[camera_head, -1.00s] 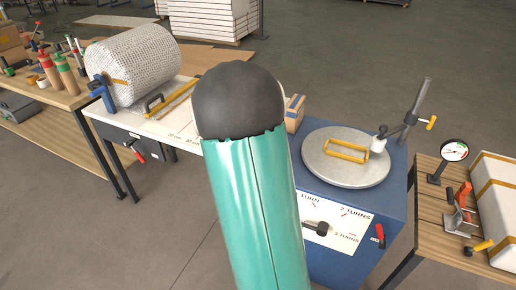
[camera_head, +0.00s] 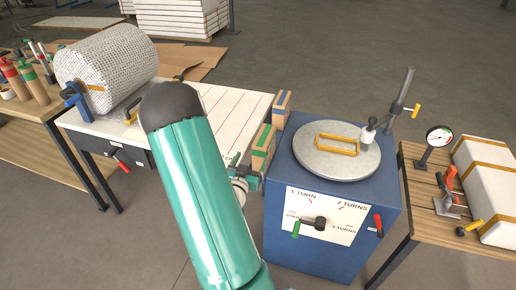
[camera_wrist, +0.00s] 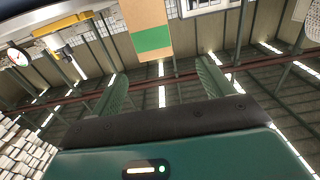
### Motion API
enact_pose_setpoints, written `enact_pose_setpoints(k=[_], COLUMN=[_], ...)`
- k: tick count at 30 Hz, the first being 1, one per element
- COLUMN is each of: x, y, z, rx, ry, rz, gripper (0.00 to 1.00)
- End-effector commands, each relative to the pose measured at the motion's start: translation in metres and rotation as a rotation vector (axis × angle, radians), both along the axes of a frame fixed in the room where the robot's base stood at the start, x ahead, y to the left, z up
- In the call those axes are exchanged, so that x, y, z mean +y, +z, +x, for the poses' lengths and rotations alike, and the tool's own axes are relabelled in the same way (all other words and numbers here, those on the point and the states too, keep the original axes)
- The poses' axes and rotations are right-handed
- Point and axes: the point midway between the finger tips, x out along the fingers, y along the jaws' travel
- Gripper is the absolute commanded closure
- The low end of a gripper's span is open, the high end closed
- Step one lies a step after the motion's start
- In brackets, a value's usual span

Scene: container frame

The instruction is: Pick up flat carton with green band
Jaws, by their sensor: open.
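The flat carton with the green band (camera_head: 263,144) stands on edge near the right end of the white table, beside the blue machine. In the wrist view the same carton (camera_wrist: 146,14) is at the top centre, its green band facing my gripper. My gripper (camera_wrist: 160,72) is open, its two green ribbed fingers spread and nothing between them. The carton is beyond the fingertips, lined up with the gap. In the head view my arm hides most of the gripper, which sits just in front of the carton.
A similar carton with a blue band (camera_head: 283,101) stands just behind. The blue machine (camera_head: 325,245) with its round turntable (camera_head: 340,165) is close on the right. A bubble-wrapped roll (camera_head: 105,70) lies on the white table (camera_head: 225,110) at left.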

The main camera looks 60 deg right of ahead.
Motion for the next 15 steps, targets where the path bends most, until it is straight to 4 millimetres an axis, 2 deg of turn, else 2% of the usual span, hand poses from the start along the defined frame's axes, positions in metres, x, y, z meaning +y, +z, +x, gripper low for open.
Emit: enact_pose_setpoints(k=[3, 9, 15], x=[-0.025, -0.061, -0.076], y=[0.000, 0.000, 0.000], z=[-0.002, 0.003, 0.008], rx=[0.000, 0.000, 0.001], ry=[-0.007, -0.006, -0.002], rz=[-0.001, -0.001, 0.001], gripper=[0.20, 0.20, 0.20])
